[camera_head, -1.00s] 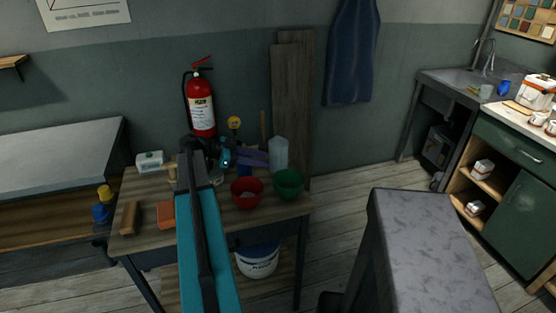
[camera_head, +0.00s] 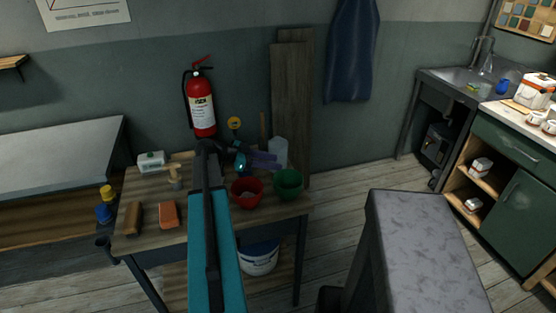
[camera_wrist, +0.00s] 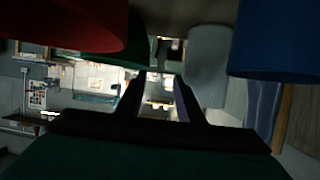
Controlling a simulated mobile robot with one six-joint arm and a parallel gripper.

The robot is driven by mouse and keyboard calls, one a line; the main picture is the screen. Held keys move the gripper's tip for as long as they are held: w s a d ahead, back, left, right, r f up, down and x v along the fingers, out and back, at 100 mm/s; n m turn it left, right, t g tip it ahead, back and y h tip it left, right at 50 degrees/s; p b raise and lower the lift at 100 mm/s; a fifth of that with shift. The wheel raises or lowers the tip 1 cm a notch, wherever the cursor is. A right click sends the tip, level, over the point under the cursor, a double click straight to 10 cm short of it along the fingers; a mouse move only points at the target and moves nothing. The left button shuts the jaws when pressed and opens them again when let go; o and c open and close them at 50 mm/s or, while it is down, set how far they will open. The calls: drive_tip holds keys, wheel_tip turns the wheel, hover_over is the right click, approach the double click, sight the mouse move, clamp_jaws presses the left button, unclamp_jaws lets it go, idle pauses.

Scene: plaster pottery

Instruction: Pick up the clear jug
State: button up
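A pale, cloudy upright cylinder (camera_head: 279,152), which looks like the clear jug, stands at the back right of the wooden worktable in the head view. It also shows as a grey cylinder (camera_wrist: 208,65) right of the fingers in the wrist view. My gripper (camera_head: 268,160) has purple fingers and is close to it, overlapping its lower left side in the head view. The wrist view shows a gap between my gripper's fingers (camera_wrist: 162,78), with nothing held. I cannot tell whether a finger touches the cylinder.
A red bowl (camera_head: 247,193) and a green bowl (camera_head: 289,184) stand in front of the cylinder. A blue object (camera_wrist: 285,40) is close in the wrist view. A fire extinguisher (camera_head: 201,104) is behind.

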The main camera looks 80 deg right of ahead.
drive_tip(key=shift+c, duration=0.3)
clamp_jaws()
drive_tip(key=shift+r, duration=0.35)
wheel_tip(320, 180, up, 9)
drive_tip(key=b, duration=0.3)
drive_tip(key=shift+r, duration=0.15)
idle(1.0)
idle(0.8)
